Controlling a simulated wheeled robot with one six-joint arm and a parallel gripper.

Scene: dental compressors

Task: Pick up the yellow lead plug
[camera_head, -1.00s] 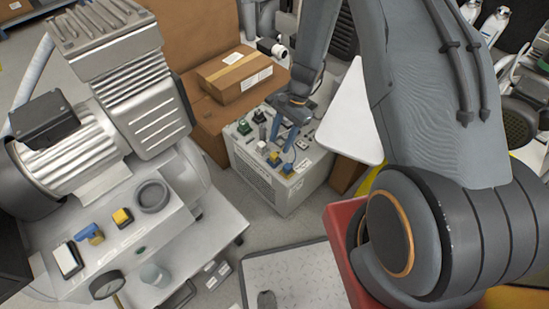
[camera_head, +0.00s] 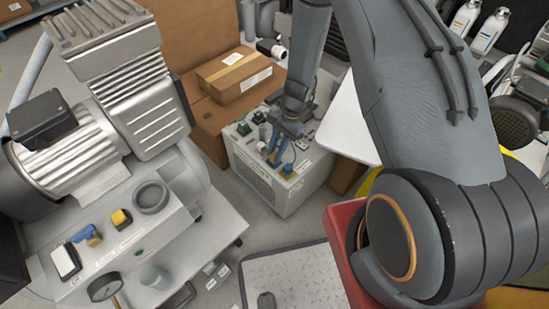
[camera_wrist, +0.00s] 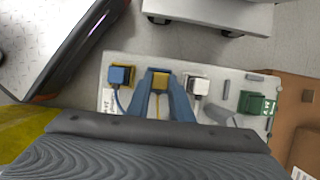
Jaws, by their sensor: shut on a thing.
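The yellow lead plug (camera_wrist: 160,82) sits on the top panel of a grey box (camera_head: 262,187), between the two blue fingers of my gripper (camera_wrist: 161,76). The fingers are shut on it, one on each side. In the head view my gripper (camera_head: 275,156) is down at the box top, and its fingers mostly hide the plug. A blue plug (camera_wrist: 120,75) with a cable is to the left of the yellow plug in the wrist view. A white plug (camera_wrist: 198,87) is to its right, and a green one (camera_wrist: 256,103) is further right.
A cardboard box (camera_head: 235,80) stands behind the grey box. A large compressor (camera_head: 85,130) on a bench is at the left, with a yellow button (camera_head: 121,218) and a blue-handled valve (camera_head: 87,235). A metal plate platform (camera_head: 290,280) lies in front.

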